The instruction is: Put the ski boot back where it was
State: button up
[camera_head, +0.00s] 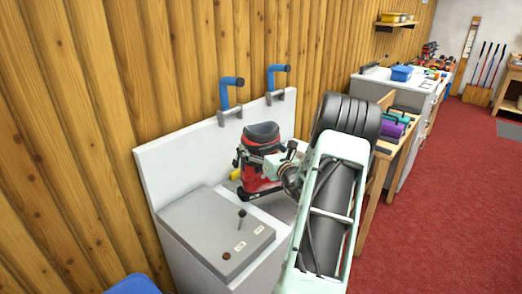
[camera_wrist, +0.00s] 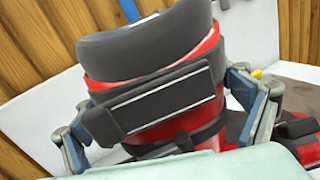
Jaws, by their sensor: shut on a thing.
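A red and black ski boot (camera_head: 258,178) stands upright over the back part of the bench, near the white back panel. In the wrist view the boot (camera_wrist: 160,75) fills the middle, with its dark cuff on top and a black strap across the red shell. My gripper (camera_wrist: 165,125) has one finger on each side of the boot's shaft and is shut on it. In the head view my gripper (camera_head: 272,165) reaches the boot from the right. My arm hides part of the boot's right side. I cannot tell whether the sole touches the surface below.
A grey box with a small lever (camera_head: 218,235) sits on the bench to the left. Blue clamps (camera_head: 230,92) stand on the white back panel (camera_head: 180,160). A wooden table with purple and green rolls (camera_head: 392,128) is at the right. Red carpet (camera_head: 440,220) lies clear beyond.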

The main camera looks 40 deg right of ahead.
jog(key=shift+f, duration=2.5)
jog(key=o, duration=1.8)
jog(key=shift+f, duration=0.2)
jog(key=shift+c, duration=0.2)
jog(key=shift+o, duration=0.3)
jog(key=shift+s+r, duration=0.15)
